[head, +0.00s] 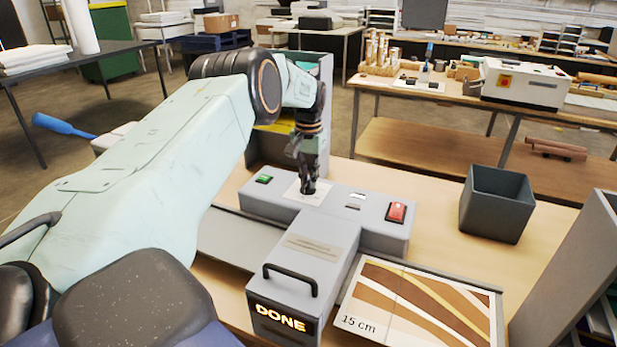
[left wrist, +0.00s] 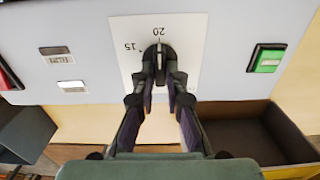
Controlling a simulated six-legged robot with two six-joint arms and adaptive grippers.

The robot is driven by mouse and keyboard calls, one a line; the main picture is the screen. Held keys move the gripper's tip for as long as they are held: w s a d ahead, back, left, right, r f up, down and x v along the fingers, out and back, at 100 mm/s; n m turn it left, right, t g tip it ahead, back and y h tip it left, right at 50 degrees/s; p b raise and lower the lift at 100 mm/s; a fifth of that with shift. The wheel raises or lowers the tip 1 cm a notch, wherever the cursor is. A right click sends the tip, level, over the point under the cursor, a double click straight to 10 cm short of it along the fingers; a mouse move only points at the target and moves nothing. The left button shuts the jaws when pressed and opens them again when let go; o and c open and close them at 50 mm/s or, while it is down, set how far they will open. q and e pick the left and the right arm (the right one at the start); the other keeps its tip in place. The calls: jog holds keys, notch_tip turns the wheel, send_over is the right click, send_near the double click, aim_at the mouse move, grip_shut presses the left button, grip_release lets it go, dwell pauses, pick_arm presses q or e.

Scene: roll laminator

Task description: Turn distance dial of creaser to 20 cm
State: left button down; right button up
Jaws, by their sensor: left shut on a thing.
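The grey creaser (head: 375,225) stands on the wooden table. My left gripper (head: 308,188) reaches down onto its top and is shut on the dark distance dial. The left wrist view shows the dial (left wrist: 159,62) between the fingertips of the left gripper (left wrist: 160,82), on a white scale plate (left wrist: 187,32). The dial's pale pointer line is at the 20 mark; the 15 mark lies to its left. A lit "DONE" display (head: 281,318) is on the front of the creaser. My right gripper is not in view.
A green button (head: 264,179) and a red switch (head: 397,212) sit on the creaser's top. A patterned sheet marked "15 cm" (head: 420,300) lies at its right. A dark open bin (head: 497,204) stands farther right.

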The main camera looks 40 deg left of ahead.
pick_arm(q)
jog(key=shift+f, duration=0.1)
jog(key=c, duration=1.4)
grip_release()
jog(key=shift+r, duration=0.2)
notch_tip(320, 180, up, 12)
jog(key=shift+f, duration=0.15)
